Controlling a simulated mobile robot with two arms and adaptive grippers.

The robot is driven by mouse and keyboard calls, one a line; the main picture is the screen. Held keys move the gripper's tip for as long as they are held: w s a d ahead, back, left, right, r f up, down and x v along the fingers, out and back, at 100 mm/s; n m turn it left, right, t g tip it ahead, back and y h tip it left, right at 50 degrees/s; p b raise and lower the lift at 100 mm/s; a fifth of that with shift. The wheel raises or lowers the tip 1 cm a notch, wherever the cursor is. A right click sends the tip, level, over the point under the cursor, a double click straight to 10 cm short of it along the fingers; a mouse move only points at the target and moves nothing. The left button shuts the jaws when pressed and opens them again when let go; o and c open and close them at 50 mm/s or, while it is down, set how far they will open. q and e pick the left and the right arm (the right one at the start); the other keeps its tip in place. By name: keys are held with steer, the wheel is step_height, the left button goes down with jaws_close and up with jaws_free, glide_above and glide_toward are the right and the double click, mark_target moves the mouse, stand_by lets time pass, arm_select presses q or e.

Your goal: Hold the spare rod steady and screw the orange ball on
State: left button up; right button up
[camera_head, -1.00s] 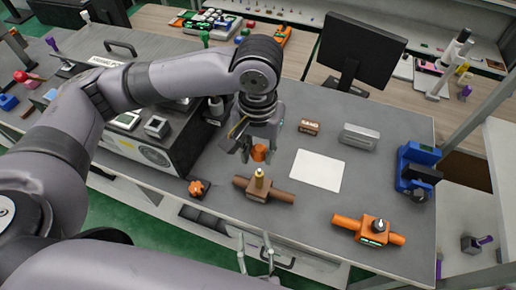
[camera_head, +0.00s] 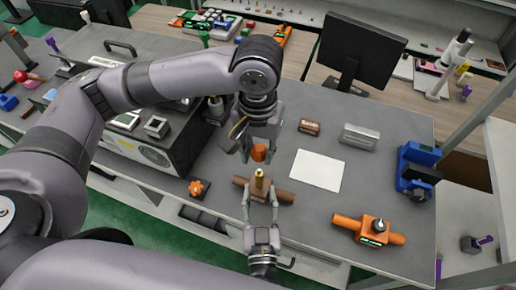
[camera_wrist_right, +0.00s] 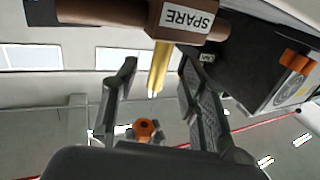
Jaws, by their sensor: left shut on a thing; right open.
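The spare fixture (camera_head: 284,196), a brown bar with a block, lies on the grey table and has a yellow rod (camera_head: 259,180) standing up from it. In the right wrist view its block (camera_wrist_right: 187,17) reads SPARE, and the rod (camera_wrist_right: 159,68) shows between my fingers. My left gripper (camera_head: 259,151) is shut on the orange ball (camera_head: 258,155), above and slightly behind the rod's tip, apart from it. The ball's hole faces the rod in the right wrist view (camera_wrist_right: 147,129). My right gripper (camera_head: 260,187) is open, with its fingers on either side of the rod.
A white sheet (camera_head: 316,170), a brown block (camera_head: 309,127), a grey box (camera_head: 360,137) and a blue device (camera_head: 415,165) are on the table. A monitor (camera_head: 360,50) stands behind.

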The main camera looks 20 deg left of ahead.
mark_target(260, 184)
steer(key=shift+x, duration=1.6)
jaws_close()
stand_by(0.5)
